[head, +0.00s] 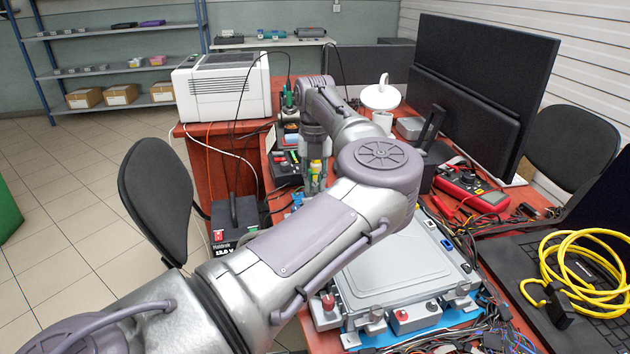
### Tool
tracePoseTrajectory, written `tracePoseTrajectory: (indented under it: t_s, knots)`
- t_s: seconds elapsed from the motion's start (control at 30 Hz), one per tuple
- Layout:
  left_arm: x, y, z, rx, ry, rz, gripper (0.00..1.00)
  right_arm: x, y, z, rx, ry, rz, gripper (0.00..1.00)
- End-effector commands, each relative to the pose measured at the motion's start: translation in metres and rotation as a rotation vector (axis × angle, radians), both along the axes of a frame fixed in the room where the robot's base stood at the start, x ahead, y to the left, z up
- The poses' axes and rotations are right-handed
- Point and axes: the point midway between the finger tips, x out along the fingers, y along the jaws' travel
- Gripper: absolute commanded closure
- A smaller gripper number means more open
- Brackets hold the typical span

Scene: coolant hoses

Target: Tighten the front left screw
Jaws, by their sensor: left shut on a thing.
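A grey metal case (385,265) lies on the red-brown table, partly covered by my left arm. A red-capped fitting (327,303) stands at its front left corner, and another red knob (401,314) is at its front. I cannot make out the front left screw itself. My left gripper (314,178) is at the far side of my arm, pointing down, beyond the case's back left. It is shut on a yellow and green tool that looks like a screwdriver (316,166). The tool's lower end is hard to see. My right gripper is not in view.
Behind the gripper stand a soldering iron holder (289,98) and a white printer (221,86). A power supply (234,225) is to the left. A red multimeter (470,189), monitor (484,85) and yellow cable (585,275) are to the right. Loose wires lie along the front.

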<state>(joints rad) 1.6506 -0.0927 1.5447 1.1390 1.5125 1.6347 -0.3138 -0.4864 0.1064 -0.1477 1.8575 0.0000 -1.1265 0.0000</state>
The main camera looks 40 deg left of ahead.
Motion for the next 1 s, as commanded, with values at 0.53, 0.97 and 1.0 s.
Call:
tracePoseTrajectory:
  t_s: [0.53, 0.97, 1.0]
  knots:
    - [0.0004, 0.0003, 0.0009, 0.001, -0.001, -0.013, 0.7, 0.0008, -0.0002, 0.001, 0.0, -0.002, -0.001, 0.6]
    - [0.0002, 0.0002, 0.0028, 0.001, -0.001, -0.012, 0.54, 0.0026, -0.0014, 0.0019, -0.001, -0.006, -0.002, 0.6]
    - [0.0004, 0.0002, 0.0056, 0.0, -0.001, -0.012, 0.54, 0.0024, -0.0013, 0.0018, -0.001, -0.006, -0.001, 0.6]
